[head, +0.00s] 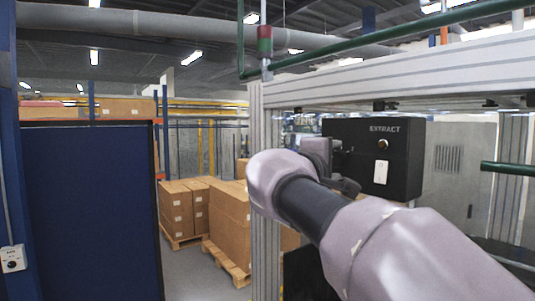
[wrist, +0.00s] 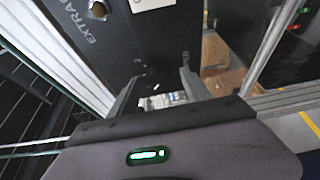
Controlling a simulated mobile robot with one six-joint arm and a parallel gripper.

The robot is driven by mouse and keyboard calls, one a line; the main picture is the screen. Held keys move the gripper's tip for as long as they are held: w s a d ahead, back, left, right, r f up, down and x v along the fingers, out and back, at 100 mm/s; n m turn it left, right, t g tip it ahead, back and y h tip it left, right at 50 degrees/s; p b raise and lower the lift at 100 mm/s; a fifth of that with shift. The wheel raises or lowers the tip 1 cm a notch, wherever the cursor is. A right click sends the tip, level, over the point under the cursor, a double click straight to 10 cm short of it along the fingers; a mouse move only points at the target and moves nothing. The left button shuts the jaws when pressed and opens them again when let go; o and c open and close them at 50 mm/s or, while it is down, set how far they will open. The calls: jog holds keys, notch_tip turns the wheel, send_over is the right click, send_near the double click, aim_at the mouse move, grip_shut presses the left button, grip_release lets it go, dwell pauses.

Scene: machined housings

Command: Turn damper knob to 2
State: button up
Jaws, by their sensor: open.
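A black control box (head: 408,140) marked EXTRACT hangs under the metal frame in the head view. It carries a small round metallic knob (head: 382,144) below the lettering, the only knob I see on it. Its number marks are too small to read. In the wrist view the box (wrist: 75,45) fills the top left, with the knob (wrist: 98,10) near the top edge. My gripper (head: 348,186) is at the lower left of the box, apart from the knob. In the wrist view my gripper (wrist: 158,88) has its fingers spread with nothing held between them.
A white rectangular plate (head: 380,172) sits just below the knob. An aluminium frame beam (head: 400,75) runs above the box, and a post (head: 264,200) stands left of my gripper. A green pipe (head: 508,168) is at the right. Stacked cartons (head: 228,215) stand behind.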

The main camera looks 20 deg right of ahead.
jog(key=shift+w+d, duration=0.35)
jog(key=shift+d, duration=0.05)
jog(key=shift+s+a, duration=0.25)
jog(key=shift+a, duration=0.1)
jog(key=shift+c, duration=0.5)
grip_shut()
jog(key=shift+b, duration=0.3)
